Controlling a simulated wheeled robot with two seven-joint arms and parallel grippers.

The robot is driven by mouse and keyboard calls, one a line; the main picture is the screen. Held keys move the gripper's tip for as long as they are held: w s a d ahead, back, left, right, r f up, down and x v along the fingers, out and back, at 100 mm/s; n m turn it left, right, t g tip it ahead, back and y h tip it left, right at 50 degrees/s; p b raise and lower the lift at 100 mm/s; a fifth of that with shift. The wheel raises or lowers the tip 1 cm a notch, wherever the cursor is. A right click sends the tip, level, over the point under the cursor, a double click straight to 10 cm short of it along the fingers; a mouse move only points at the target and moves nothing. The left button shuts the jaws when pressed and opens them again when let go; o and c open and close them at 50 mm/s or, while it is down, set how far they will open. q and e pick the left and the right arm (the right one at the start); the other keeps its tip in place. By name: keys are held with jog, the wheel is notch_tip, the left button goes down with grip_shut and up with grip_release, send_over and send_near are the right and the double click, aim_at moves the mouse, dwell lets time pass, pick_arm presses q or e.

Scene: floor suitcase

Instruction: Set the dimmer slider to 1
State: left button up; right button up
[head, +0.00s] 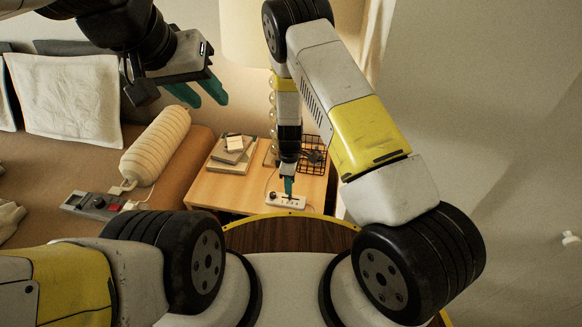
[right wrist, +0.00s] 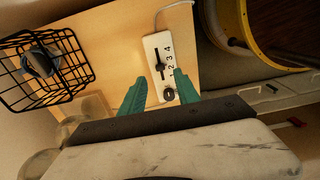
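The dimmer (head: 297,203) is a small white plate near the front edge of the wooden bedside table. In the right wrist view the dimmer (right wrist: 151,44) shows the numbers 1 to 4, a dark slot with a black slider handle (right wrist: 159,67) that appears near the 2, and a round black knob (right wrist: 168,94) beyond the 1 end. My right gripper (head: 288,187) points down over the dimmer. In the right wrist view its teal fingers (right wrist: 160,76) are apart, one on each side of the plate, with nothing seen between them gripped. My left gripper (head: 206,93) is raised at upper left, open and empty.
A black wire basket (head: 313,154) and stacked books (head: 233,153) stand on the table (head: 220,189). A cream bolster (head: 156,144) and a grey control box (head: 95,205) lie on the brown surface at left. A yellow-rimmed round wooden surface (head: 290,235) is close in front.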

aim_at(290, 197)
notch_tip(290, 197, down, 6)
jog(key=shift+r, duration=0.15)
grip_shut()
dwell(1.5)
